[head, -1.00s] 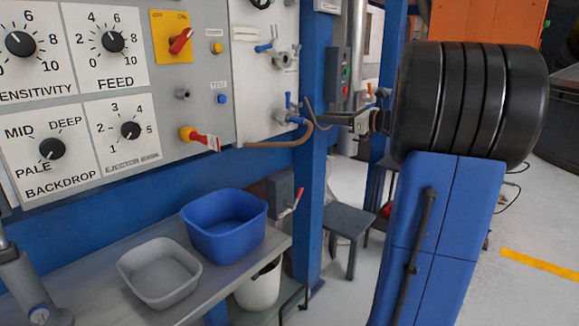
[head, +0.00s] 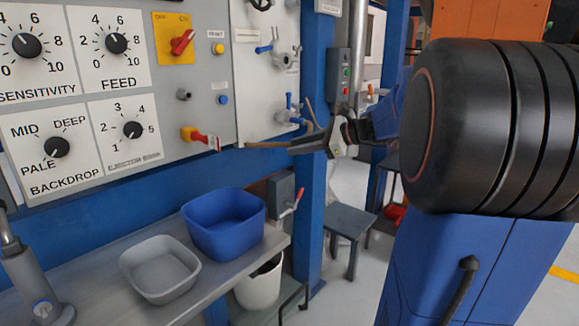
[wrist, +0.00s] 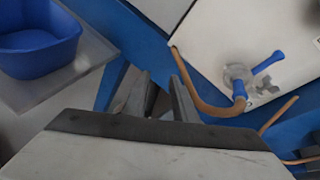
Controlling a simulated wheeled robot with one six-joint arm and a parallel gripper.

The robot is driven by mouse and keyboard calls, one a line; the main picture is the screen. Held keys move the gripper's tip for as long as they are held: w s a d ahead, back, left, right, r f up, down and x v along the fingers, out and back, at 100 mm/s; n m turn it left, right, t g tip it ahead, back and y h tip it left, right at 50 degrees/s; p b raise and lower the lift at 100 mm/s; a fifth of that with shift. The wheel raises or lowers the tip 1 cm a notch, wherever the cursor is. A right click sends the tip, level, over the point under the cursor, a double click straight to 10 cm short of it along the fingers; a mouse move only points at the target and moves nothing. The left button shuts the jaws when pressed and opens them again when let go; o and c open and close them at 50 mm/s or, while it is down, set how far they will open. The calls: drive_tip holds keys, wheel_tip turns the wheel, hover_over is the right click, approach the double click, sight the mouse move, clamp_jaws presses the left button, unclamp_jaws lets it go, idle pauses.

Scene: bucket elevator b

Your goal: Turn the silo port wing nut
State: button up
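A white panel (head: 262,100) carries two fittings. The upper one is a grey fitting (head: 284,57) with wing-like lugs and a blue lever beside it. The lower one is a round port (head: 287,117) with blue handles and a brown hose; it also shows in the wrist view, with a blue wing-shaped handle (wrist: 268,62). No label for the silo port is readable, so I cannot tell which fitting bears the named wing nut. My gripper (head: 294,147) is below the lower port, pointing left. Its fingers stand apart and empty in the wrist view (wrist: 161,82).
The brown hose (wrist: 205,105) loops close to my right finger in the wrist view. A blue post (head: 316,190) stands behind my gripper. A blue tub (head: 225,246) and a grey tub (head: 160,287) sit on the bench below. A dial panel (head: 85,150) fills the left.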

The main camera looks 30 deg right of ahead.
drive_tip(key=s+a+f+n+g, duration=0.2)
drive_tip(key=s+a+f+n, duration=0.1)
drive_tip(key=a, duration=0.3)
drive_tip(key=shift+s+f, duration=0.2)
drive_tip(key=shift+s, duration=0.45)
